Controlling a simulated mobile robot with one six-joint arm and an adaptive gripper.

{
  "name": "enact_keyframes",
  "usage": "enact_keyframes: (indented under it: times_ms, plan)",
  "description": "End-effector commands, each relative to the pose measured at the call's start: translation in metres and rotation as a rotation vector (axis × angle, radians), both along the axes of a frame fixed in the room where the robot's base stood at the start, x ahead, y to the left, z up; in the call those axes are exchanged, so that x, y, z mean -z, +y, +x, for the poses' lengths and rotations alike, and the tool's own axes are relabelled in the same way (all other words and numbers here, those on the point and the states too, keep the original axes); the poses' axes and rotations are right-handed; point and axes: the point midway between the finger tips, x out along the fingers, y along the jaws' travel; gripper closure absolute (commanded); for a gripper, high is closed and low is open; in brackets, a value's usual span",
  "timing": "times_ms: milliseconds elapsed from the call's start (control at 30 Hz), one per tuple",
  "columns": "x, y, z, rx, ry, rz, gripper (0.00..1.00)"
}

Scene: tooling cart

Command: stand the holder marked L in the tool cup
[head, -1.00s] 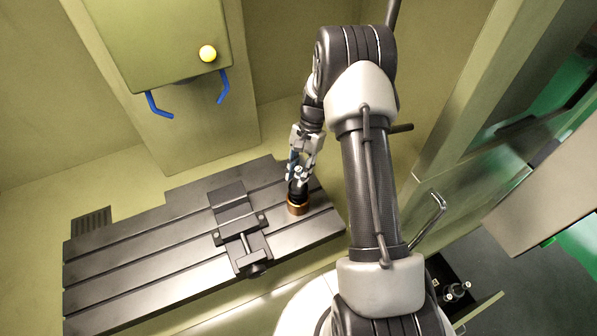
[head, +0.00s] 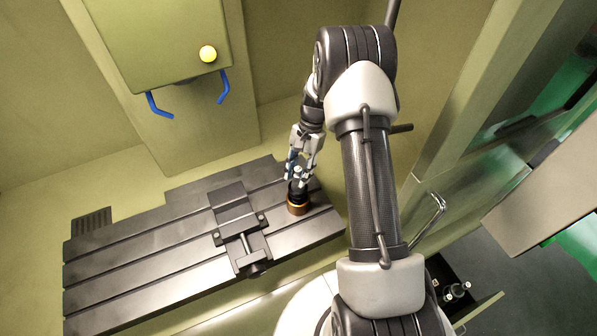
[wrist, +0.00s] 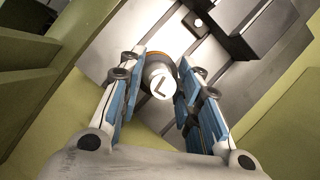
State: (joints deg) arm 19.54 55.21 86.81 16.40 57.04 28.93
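The holder marked L (head: 298,187) is a dark piece with a pale round top. It stands upright in the brown tool cup (head: 298,208) near the right end of the slotted table. In the wrist view the holder's white end (wrist: 161,86) shows a black L between my fingers. My gripper (head: 302,174) is just above the holder and around its top. In the wrist view its blue-padded fingers (wrist: 161,66) are spread, with gaps beside the holder. The cup is mostly hidden behind the holder in that view.
The slotted dark table (head: 130,265) carries a vise (head: 240,230) left of the cup. A machine head (head: 150,45) with blue nozzles hangs at upper left. A drawer (head: 455,291) with several holders is at lower right. The table's left part is clear.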

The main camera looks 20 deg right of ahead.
Motion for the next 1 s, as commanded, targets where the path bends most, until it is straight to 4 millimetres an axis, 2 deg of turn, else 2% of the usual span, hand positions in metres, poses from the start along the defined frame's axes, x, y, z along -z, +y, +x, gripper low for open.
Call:
enact_keyframes:
  times_ms: [400, 733, 867, 1000]
  plan:
    - [0.0, 0.0, 0.0, 0.0, 0.0, 0.0, 0.45]
    - [-0.001, -0.001, 0.0, 0.0, 0.001, 0.0, 0.45]
    - [-0.015, -0.006, 0.004, 0.001, -0.003, -0.001, 0.45]
    - [-0.041, -0.015, 0.01, 0.001, -0.004, -0.001, 0.45]
